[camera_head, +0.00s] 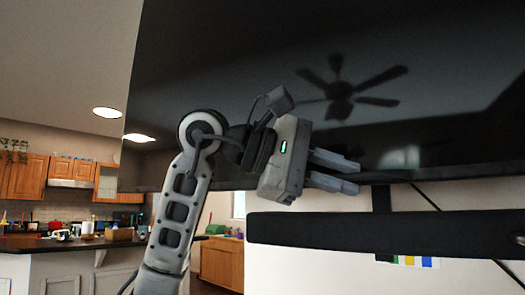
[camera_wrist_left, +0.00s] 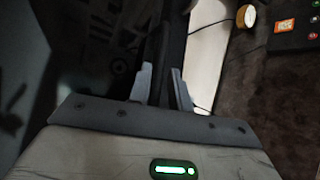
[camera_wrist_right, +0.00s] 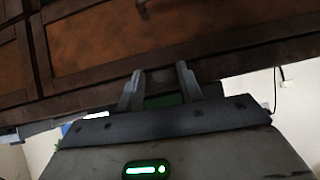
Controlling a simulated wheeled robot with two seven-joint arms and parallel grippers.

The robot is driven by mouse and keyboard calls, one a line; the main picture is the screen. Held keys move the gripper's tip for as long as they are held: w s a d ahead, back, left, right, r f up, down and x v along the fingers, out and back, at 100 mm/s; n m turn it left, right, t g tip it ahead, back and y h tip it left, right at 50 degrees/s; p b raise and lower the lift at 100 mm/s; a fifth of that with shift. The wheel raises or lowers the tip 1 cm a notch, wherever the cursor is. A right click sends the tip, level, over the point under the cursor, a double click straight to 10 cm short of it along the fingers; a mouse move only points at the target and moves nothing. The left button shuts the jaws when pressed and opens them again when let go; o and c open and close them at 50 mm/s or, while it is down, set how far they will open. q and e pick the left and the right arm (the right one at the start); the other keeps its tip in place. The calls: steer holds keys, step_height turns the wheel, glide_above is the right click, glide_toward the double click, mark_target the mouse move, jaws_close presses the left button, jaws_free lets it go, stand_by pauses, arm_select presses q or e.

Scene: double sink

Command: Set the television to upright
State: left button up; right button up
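The television (camera_head: 230,70) is a large black screen filling the upper right of the head view. Its lower edge slopes in the picture, and its top and right side are out of frame. My left gripper (camera_head: 334,171) is in front of the lower edge, fingers apart and pointing right. In the left wrist view, a dark strip lies between or behind the left fingers (camera_wrist_left: 163,88); contact cannot be told. My right gripper (camera_wrist_right: 160,88) shows only in its wrist view, fingers apart with nothing visible held, facing brown wooden panels (camera_wrist_right: 120,40).
A black soundbar (camera_head: 400,229) is below the television, with a dark bracket (camera_head: 381,198) and cables near it. Kitchen cabinets (camera_head: 27,177) and a counter (camera_head: 60,243) stand at the far left. Dark carpet (camera_wrist_left: 260,110) and small items show in the left wrist view.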

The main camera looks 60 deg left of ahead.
arm_select(q)
steer(key=p+v, duration=0.1)
steer(key=v, duration=1.4)
steer(key=shift+s, duration=0.3)
steer(key=shift+a, duration=0.1)
